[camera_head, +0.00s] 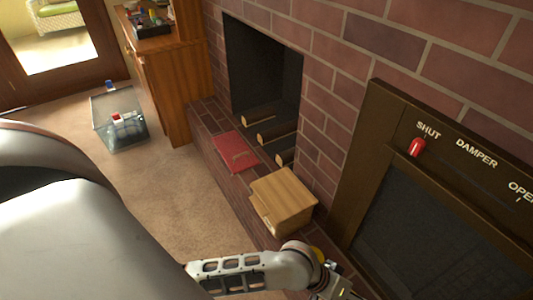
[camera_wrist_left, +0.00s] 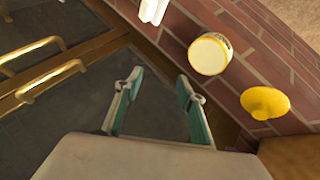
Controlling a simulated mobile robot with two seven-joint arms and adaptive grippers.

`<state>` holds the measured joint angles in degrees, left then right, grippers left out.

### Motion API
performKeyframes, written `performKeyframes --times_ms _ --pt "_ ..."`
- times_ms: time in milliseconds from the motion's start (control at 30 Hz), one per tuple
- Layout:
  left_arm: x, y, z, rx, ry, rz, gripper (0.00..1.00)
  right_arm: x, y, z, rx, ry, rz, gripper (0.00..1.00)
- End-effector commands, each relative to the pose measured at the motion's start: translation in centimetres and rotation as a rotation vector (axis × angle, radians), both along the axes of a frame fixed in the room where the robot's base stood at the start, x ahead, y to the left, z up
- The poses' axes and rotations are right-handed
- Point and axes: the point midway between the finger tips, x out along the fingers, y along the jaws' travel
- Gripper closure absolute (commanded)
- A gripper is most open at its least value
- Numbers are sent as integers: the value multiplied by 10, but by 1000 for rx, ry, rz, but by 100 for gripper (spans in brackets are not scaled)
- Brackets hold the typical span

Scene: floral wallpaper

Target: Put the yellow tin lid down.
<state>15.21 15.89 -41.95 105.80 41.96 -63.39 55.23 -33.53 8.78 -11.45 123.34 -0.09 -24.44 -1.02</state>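The yellow lid (camera_wrist_left: 266,103), round with a knob on top, lies on the brick hearth in the left wrist view. A tin (camera_wrist_left: 209,54) with a pale yellow top stands beside it, apart from it. My left gripper (camera_wrist_left: 159,80) is open, with nothing between its teal fingers; the lid is to the right of them. In the head view my left gripper (camera_head: 335,287) is at the bottom, partly cut off. A bit of yellow (camera_head: 318,253) shows behind it; I cannot tell whether it is lid or tin. My right gripper is not in view.
A wooden box (camera_head: 284,194) and a red book (camera_head: 235,152) lie on the hearth. Brass handles (camera_wrist_left: 50,80) stick out from the dark fireplace doors close to the left gripper. A white object (camera_wrist_left: 152,10) stands at the top edge. A glass tank (camera_head: 120,122) is on the carpet.

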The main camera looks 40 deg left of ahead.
Motion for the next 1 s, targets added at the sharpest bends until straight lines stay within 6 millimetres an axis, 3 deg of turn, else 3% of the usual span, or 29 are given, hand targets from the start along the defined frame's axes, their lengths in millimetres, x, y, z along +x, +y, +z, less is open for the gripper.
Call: performKeyframes --times_ms 167,500,600,767,1000 --pt "-18 33 10 14 -213 35 61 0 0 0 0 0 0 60" --pt "-75 162 0 383 -538 40 61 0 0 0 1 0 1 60" --pt "-92 191 2 492 -591 10 61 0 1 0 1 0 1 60" --pt "-107 215 5 589 -633 -26 61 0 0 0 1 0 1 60" --pt "-108 218 5 602 -640 -32 61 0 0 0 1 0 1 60"
